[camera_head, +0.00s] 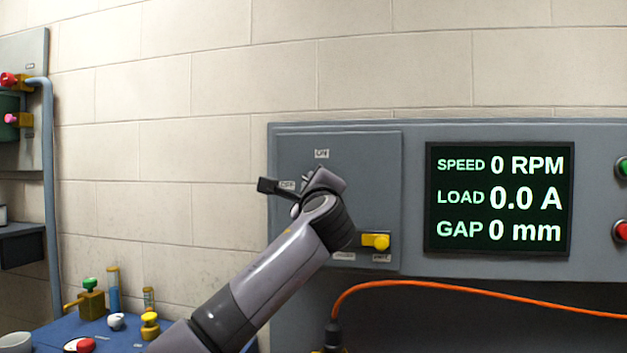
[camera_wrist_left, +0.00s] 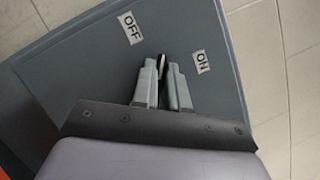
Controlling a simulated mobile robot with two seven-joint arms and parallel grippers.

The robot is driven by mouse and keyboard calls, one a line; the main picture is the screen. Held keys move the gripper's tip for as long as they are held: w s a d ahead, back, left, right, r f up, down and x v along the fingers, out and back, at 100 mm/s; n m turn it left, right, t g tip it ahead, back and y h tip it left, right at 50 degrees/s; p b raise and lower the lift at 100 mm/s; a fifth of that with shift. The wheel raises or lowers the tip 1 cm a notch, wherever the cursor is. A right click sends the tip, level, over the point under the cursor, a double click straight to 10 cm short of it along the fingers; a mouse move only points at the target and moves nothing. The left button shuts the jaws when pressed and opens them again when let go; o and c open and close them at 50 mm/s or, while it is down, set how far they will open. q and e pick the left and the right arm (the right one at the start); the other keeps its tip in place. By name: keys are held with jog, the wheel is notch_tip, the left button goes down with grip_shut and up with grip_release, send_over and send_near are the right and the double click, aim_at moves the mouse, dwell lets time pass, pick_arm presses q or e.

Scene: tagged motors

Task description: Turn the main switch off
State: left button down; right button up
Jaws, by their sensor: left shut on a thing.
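The main switch is on the grey panel (camera_head: 365,165), with an ON label (camera_head: 321,153) above and an OFF label (camera_head: 287,185) to the left. My left gripper (camera_head: 303,188) is at the switch, and my wrist hides most of it in the head view. In the left wrist view my left gripper (camera_wrist_left: 163,72) is shut on the dark switch handle (camera_wrist_left: 161,61). The handle lies between the OFF label (camera_wrist_left: 131,28) and the ON label (camera_wrist_left: 201,62). My right gripper is not in view.
A yellow knob (camera_head: 378,241) sits low on the panel. A display (camera_head: 500,199) to the right reads 0 RPM, 0.0 A and 0 mm. An orange cable (camera_head: 450,284) runs below. A blue surface (camera_head: 120,335) with small parts lies at lower left.

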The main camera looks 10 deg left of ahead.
pick_arm(q)
jog(key=shift+a+f+n+g+p, duration=0.15)
jog(key=shift+n+g, duration=0.3)
jog(key=shift+n, duration=0.7)
jog(key=shift+d+f+n+g+p, duration=0.15)
jog(key=shift+n+g, duration=0.25)
jog(key=shift+n, duration=0.8)
jog(key=shift+a+n+g+p, duration=0.15)
jog(key=shift+n+g, duration=0.3)
jog(key=shift+n, duration=0.7)
jog(key=c, duration=1.1)
grip_release()
jog(key=shift+c, duration=0.2)
jog(key=b+v, duration=0.3)
jog(key=v, duration=0.4)
